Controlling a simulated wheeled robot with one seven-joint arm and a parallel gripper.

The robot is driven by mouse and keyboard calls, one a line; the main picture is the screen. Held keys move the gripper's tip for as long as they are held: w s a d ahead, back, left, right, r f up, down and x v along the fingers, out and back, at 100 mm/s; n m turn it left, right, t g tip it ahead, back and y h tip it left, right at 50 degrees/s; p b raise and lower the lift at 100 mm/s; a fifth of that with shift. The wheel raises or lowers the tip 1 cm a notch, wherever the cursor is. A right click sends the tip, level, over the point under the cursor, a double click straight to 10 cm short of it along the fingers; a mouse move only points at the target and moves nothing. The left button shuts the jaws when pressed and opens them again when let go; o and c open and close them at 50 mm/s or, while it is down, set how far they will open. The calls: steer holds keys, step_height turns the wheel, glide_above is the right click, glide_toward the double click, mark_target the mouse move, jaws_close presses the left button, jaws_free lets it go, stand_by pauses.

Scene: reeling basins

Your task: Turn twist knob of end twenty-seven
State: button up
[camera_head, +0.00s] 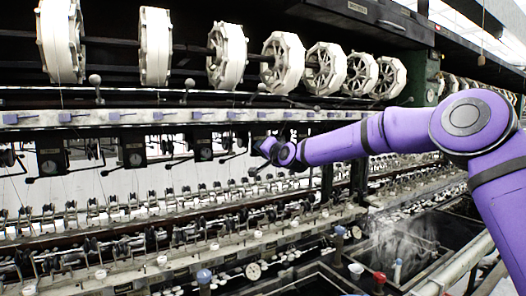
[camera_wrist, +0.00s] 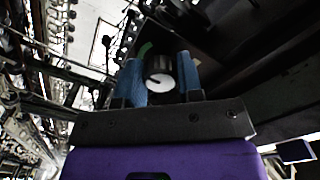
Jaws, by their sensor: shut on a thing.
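In the wrist view a twist knob (camera_wrist: 160,76) shows between the two blue fingers of my gripper (camera_wrist: 160,78). It is a dark ribbed cylinder with a white round face and a dark pointer mark. A strip of green shows at its upper left. My gripper is shut on this knob, one finger at each side. In the head view my purple arm reaches from the right, and my gripper (camera_head: 256,160) is at the row of dark boxes under the long rail. The knob is too small or hidden there, and I cannot read an end number.
White octagonal reels (camera_head: 228,56) hang in a row above the rail. Dark boxes with round dials (camera_head: 134,152) hang under it, with levers and rods close by. Below are rows of small metal fittings (camera_head: 130,208) and dark basins (camera_head: 318,280) with coloured knobs.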

steer(key=shift+f, duration=0.15)
steer(key=o, duration=0.9)
steer(key=shift+s, duration=0.1)
steer(key=v, duration=1)
steer(key=shift+s+d, duration=0.25)
steer(key=shift+d, duration=0.05)
